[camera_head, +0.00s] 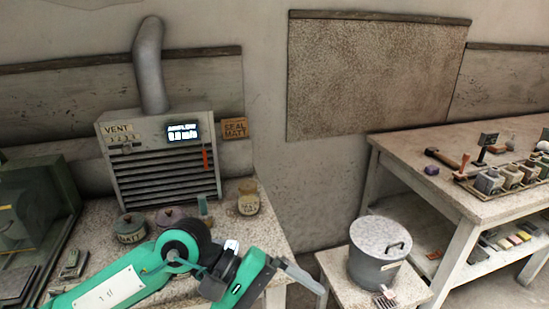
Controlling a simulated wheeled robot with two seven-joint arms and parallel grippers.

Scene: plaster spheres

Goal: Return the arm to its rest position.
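My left arm comes in from the lower left, green with dark joints, and reaches across the front of the left table. My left gripper (303,277) is at its end, a grey finger pointing right and slightly down, left of the lidded metal bucket (380,252). I see nothing held in it. The fingers overlap in this view, so their opening does not show.
The left table holds a vent unit (160,160), a MATT pot (131,229), a purple-lidded pot (170,217) and a jar (248,198). The bucket stands on a low stand.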

